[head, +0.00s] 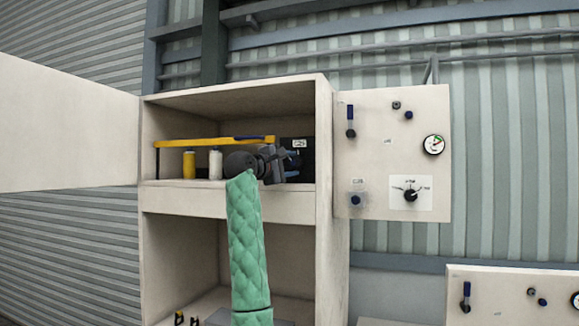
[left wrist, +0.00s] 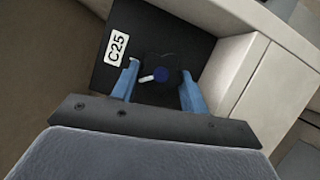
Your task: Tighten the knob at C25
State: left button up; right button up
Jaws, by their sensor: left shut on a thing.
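The black plate (left wrist: 185,32) with the white C25 label (left wrist: 116,46) shows in the left wrist view. In the head view the plate's label (head: 299,143) shows at the right end of the upper shelf. My left gripper (head: 284,164) reaches into that shelf and covers much of the plate. In the left wrist view its blue fingers (left wrist: 160,80) stand on both sides of the knob, shut on it. The knob's outer edge is hard to make out. My right gripper is out of view.
A yellow bar (head: 200,143), a yellow bottle (head: 189,164) and a white bottle (head: 215,164) are left of my gripper. The cabinet's right wall (head: 325,150) is close on the right. A panel (head: 370,120) with a gauge and dials stands beyond it.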

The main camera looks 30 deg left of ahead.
pick_arm(q)
jog(key=shift+d+f, duration=0.1)
dwell(0.7)
jog(key=o, duration=0.8)
jog(key=shift+c, duration=0.2)
jog(key=shift+o, duration=1.2)
jog(key=shift+d, duration=0.25)
jog(key=shift+a, duration=0.15)
